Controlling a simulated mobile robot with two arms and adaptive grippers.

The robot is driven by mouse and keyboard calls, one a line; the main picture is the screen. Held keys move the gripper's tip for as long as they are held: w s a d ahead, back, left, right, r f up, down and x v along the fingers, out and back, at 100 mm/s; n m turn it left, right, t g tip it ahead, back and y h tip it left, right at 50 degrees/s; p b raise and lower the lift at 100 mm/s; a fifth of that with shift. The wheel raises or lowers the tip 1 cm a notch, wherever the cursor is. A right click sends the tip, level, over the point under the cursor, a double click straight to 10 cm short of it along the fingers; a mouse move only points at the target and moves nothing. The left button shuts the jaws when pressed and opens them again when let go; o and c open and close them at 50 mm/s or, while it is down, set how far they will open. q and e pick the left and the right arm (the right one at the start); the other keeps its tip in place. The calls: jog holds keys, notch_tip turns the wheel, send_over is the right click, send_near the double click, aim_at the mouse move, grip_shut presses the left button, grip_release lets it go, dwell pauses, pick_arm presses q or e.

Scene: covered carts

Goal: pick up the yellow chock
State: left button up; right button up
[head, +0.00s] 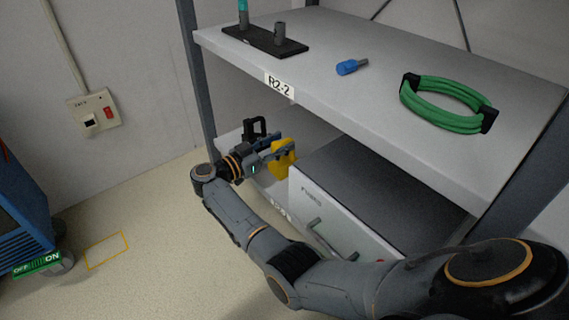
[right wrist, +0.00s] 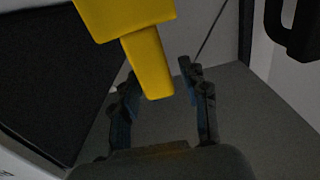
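The yellow chock (head: 283,163) is at the lower shelf, left of the grey-topped box, partly covered by my right gripper in the head view. In the right wrist view the chock (right wrist: 122,14) enters from the top, with a narrower part (right wrist: 147,62) reaching down between the fingers. My right gripper (head: 279,151) is beside the chock. Its two fingers are spread apart in the right wrist view (right wrist: 158,72). A gap shows between the narrow part and the right finger; contact on the left side is unclear. My left gripper is out of view.
A white box with a dark top (head: 375,180) stands right of the chock. A black handled object (head: 254,131) is behind the gripper. The upper shelf (head: 330,100) overhangs, holding a green cable coil (head: 445,105), a blue part (head: 350,67) and a black plate (head: 262,42).

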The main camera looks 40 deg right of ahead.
grip_shut()
